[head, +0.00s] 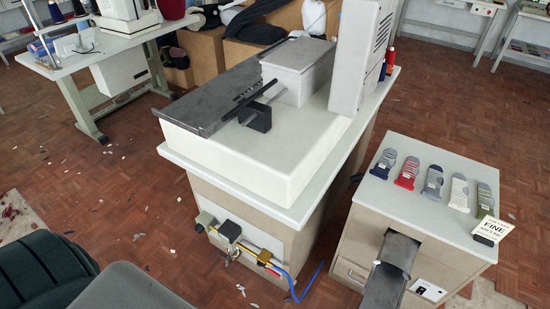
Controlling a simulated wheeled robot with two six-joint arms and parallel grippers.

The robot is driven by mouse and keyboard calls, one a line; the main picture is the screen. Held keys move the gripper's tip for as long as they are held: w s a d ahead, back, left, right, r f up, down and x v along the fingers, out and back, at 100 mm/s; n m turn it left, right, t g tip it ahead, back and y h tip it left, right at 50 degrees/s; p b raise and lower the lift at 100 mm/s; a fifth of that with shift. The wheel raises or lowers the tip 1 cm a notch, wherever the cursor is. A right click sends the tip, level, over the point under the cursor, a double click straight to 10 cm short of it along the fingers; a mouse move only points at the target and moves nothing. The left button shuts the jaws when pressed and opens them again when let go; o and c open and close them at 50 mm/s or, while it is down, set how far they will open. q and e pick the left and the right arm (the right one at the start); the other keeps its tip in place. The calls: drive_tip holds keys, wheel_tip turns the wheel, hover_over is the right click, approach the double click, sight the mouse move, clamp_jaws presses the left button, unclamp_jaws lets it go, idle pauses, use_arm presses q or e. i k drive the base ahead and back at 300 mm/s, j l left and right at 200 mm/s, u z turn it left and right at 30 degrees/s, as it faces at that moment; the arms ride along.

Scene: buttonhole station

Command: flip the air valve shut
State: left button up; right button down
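The air line runs along the lower front of the white machine's cabinet (255,216). A blue hose (291,285) leaves there and curls down to the floor. Neither of my grippers can be made out in the head view.
A low cabinet (345,240) with several socks on top and a dark curved chute (392,268) stands to the right. A dark green chair-like shape (45,272) is at the lower left. Brown floor (150,215) left of the air line is open, with scattered scraps.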

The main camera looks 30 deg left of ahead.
sight(259, 264)
drive_tip(key=u, duration=0.95)
